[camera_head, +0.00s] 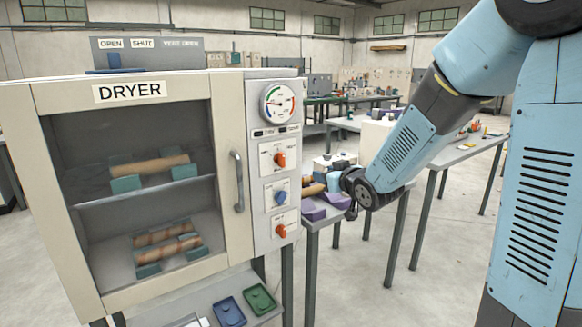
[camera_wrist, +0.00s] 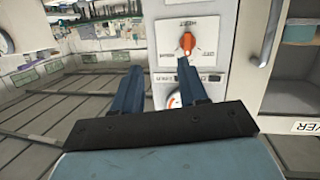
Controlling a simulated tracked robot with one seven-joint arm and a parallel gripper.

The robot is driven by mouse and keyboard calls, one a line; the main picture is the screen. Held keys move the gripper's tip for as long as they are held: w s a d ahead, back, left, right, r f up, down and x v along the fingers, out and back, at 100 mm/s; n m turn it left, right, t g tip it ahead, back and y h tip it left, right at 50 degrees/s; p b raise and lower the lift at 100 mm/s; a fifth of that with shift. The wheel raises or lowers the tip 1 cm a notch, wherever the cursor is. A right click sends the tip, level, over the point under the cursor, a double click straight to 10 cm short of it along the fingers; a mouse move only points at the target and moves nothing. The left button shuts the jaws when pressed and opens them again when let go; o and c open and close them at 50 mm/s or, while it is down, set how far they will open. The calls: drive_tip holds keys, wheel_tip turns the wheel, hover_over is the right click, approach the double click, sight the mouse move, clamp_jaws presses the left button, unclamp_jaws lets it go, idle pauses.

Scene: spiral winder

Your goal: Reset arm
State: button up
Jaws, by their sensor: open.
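My blue arm comes in from the right in the head view and bends down to a dark wrist joint (camera_head: 366,190) beside the dryer's panel. My gripper (camera_wrist: 160,66) shows in the wrist view with its two blue fingers apart and nothing between them. The dryer panel is upside down there. An orange knob (camera_wrist: 187,42) appears just beyond the right fingertip; I cannot tell whether they touch. The fingers are not clear in the head view. The dryer (camera_head: 130,92) stands at left with its glass door shut and brown rolls on green supports inside.
The dryer's door handle (camera_head: 238,181) sticks out beside the panel. A small table with purple blocks (camera_head: 314,209) stands behind my wrist. Blue (camera_head: 229,312) and green (camera_head: 259,299) trays lie on a shelf below. Open floor lies between the tables at right.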

drive_tip(key=s+d+r+m+g+h, duration=0.2)
drive_tip(key=s+d+r+h, duration=0.15)
drive_tip(key=s+d, duration=0.25)
drive_tip(key=s+d+m+g+h, duration=0.1)
drive_tip(key=s+d+m+g, duration=0.1)
drive_tip(key=s, duration=1.1)
drive_tip(key=s+d+r+m+g+h, duration=0.1)
drive_tip(key=s+d+g, duration=0.3)
drive_tip(key=s, duration=0.9)
drive_tip(key=shift+s+d+r+m+h, duration=0.15)
drive_tip(key=shift+d+r+m+h, duration=0.15)
drive_tip(key=shift+m+h, duration=0.1)
